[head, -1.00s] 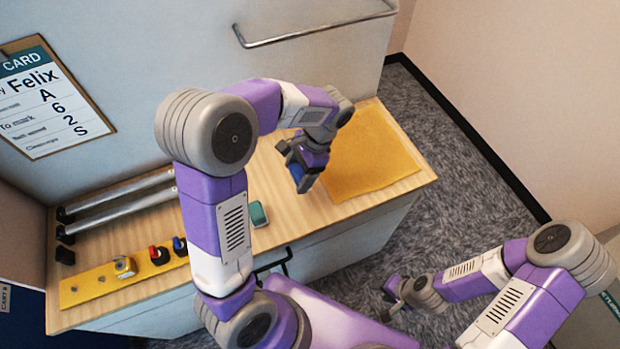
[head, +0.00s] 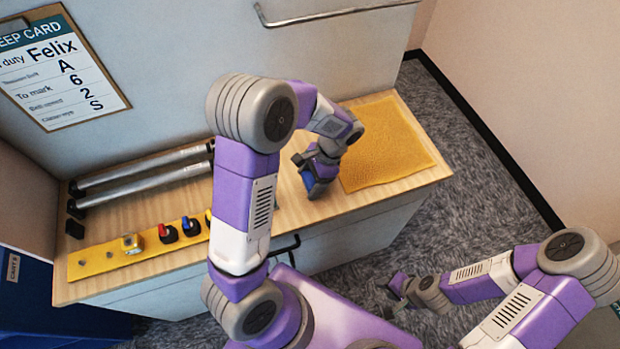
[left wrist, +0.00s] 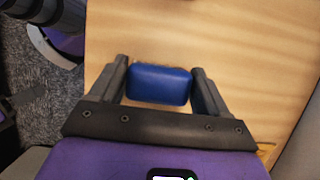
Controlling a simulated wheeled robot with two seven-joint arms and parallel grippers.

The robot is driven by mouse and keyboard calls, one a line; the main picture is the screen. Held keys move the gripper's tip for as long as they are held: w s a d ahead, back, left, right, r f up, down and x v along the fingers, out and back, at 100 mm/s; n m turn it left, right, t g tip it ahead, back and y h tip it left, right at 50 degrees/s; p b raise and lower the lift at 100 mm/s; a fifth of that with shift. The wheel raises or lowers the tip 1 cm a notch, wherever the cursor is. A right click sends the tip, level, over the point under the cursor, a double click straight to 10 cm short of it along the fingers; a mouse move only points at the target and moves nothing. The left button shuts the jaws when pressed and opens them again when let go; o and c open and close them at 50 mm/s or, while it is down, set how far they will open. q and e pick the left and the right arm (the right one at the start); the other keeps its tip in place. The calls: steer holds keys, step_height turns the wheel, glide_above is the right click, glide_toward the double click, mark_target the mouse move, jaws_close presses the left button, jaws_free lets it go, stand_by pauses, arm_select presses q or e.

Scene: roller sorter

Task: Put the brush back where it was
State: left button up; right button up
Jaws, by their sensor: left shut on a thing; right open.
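My left gripper (head: 314,184) is shut on a blue block with rounded edges, which I take to be the brush (left wrist: 160,84). Both fingers press its sides in the left wrist view, with the wooden top beyond. In the head view the blue brush (head: 325,170) is partly covered by the gripper, over the wooden counter (head: 290,215) just left of the yellow mat (head: 385,145). I cannot tell whether it touches the wood. My right gripper (head: 393,288) is open and empty, low over the carpet.
Two metal rollers (head: 150,178) lie at the counter's back left. A yellow strip (head: 95,264) with several small coloured items runs along the front left. A card (head: 65,70) hangs on the wall. My left arm hides the counter's middle.

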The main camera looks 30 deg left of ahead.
arm_select(q)
steer(key=o, duration=1.1)
steer(key=shift+f, duration=0.15)
steer(key=shift+w+d+r, duration=0.1)
steer(key=shift+w+r, duration=0.05)
steer(key=shift+r, duration=0.3)
steer(key=p+v, duration=0.2)
steer(key=v, duration=0.9)
steer(key=shift+r, duration=0.2)
